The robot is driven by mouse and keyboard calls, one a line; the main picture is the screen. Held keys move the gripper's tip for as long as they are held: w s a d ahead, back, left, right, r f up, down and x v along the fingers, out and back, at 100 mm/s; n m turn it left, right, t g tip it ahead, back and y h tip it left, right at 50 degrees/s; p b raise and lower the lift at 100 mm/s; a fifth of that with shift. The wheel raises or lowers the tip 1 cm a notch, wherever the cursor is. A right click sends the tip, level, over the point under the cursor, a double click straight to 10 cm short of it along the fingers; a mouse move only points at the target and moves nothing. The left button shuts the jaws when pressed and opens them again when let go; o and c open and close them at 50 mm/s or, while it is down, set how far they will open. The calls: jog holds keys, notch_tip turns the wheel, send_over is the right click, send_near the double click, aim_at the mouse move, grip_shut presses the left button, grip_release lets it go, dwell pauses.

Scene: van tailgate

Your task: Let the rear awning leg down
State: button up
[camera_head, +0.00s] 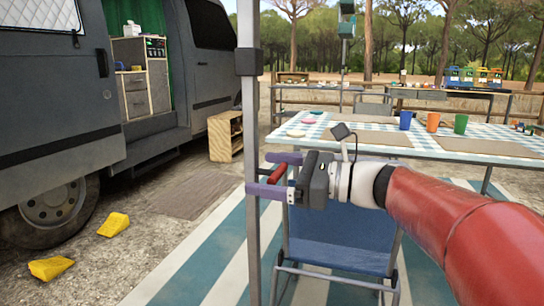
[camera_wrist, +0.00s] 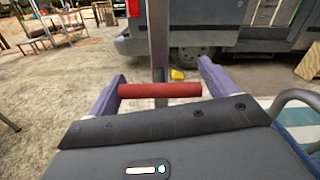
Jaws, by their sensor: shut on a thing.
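The awning leg (camera_head: 249,120) is an upright grey pole in the head view, with a dark collar (camera_head: 248,62) high on it. It also shows in the wrist view (camera_wrist: 158,35), straight ahead of the jaws. A red bar handle (camera_head: 278,174) sits beside the pole, well below the collar. My gripper (camera_head: 260,173) has its purple fingers at the two ends of this red handle, shut on it. In the wrist view the handle (camera_wrist: 160,90) lies level between the fingers. How the handle joins the pole is hidden. The pole's foot is out of view.
A blue folding chair (camera_head: 340,240) stands below my arm on a striped mat (camera_head: 215,265). A table with a checked cloth (camera_head: 480,146) and cups is behind. The grey van (camera_head: 60,130), yellow wheel chocks (camera_head: 114,225) and a wooden crate (camera_head: 225,137) are left.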

jog(key=shift+f, duration=0.5)
jog(key=o, duration=1.2)
jog(key=shift+o, duration=0.2)
jog(key=shift+d, duration=0.1)
jog(key=v, duration=0.7)
jog(key=shift+s+d+p, duration=0.2)
jog(key=shift+d+p, duration=0.1)
jog(key=shift+r, duration=0.1)
